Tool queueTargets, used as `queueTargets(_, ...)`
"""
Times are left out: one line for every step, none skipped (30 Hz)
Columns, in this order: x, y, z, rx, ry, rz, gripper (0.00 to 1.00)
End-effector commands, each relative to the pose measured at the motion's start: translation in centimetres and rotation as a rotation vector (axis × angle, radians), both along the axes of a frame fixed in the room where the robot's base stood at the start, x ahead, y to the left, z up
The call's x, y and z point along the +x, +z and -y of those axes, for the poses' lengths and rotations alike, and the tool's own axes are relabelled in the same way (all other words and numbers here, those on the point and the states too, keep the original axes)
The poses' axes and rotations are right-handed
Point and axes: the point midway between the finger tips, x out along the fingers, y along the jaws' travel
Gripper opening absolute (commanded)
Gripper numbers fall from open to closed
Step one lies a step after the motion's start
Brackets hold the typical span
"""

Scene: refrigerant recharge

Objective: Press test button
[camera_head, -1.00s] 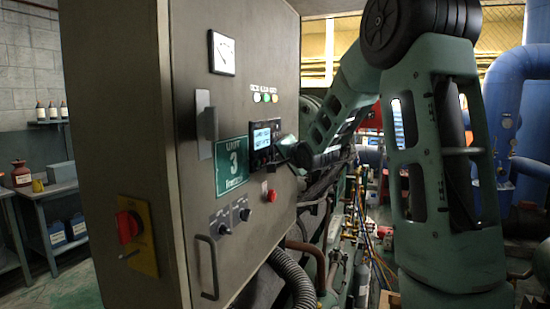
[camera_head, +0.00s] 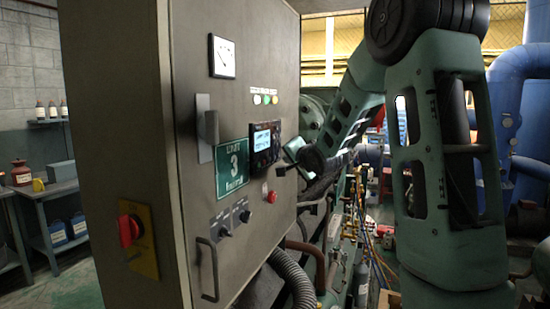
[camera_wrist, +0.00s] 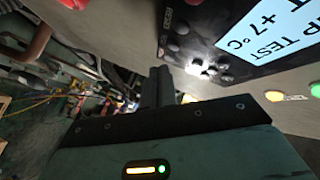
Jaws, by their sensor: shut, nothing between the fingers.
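The controller (camera_head: 264,143) is a dark module with a lit display on the grey cabinet door. In the wrist view its display (camera_wrist: 266,30) shows part of the words "P TEST" and "+7°C". Several small round dark buttons (camera_wrist: 205,69) sit along the display's edge, with a bright glow near them. I cannot read which one is the test button. My gripper (camera_head: 281,171) is shut and empty, just right of the controller and apart from the door. In the wrist view the shut fingers (camera_wrist: 158,75) point toward the panel below the buttons.
Pipes and hoses (camera_head: 300,285) run right of the cabinet.

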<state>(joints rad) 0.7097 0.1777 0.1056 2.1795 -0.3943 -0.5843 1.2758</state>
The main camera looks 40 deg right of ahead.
Motion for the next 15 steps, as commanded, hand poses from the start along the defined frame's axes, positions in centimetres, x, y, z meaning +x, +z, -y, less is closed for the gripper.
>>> queueTargets(-0.6, 0.3, 0.3, 0.000, -0.002, -0.002, 0.00)
queueTargets(-0.8, 0.3, 0.4, 0.000, -0.002, -0.001, 0.00)
queueTargets(-1.2, 0.3, 0.5, 0.001, -0.003, 0.000, 0.00)
queueTargets(-1.5, 0.3, 0.6, 0.002, -0.003, -0.001, 0.00)
queueTargets(-1.7, 0.3, 0.7, 0.001, -0.001, -0.001, 0.00)
queueTargets(-2.1, 0.3, 0.8, 0.001, -0.001, -0.001, 0.00)
queueTargets(-2.3, 0.3, 1.0, 0.001, -0.002, -0.001, 0.00)
queueTargets(-2.6, 0.3, 1.1, 0.000, -0.002, -0.001, 0.00)
queueTargets(-2.9, 0.2, 1.2, 0.001, -0.002, -0.001, 0.00)
queueTargets(-3.1, 0.2, 1.3, 0.002, -0.002, -0.001, 0.00)
queueTargets(-3.3, 0.2, 1.4, 0.002, -0.002, -0.001, 0.00)
queueTargets(-3.5, 0.2, 1.4, 0.001, -0.001, -0.001, 0.00)
queueTargets(-3.6, 0.1, 1.5, 0.001, -0.001, 0.000, 0.00)
queueTargets(-3.7, 0.1, 1.5, 0.001, 0.000, -0.001, 0.00)
queueTargets(-3.8, 0.1, 1.5, 0.001, 0.000, -0.001, 0.00)
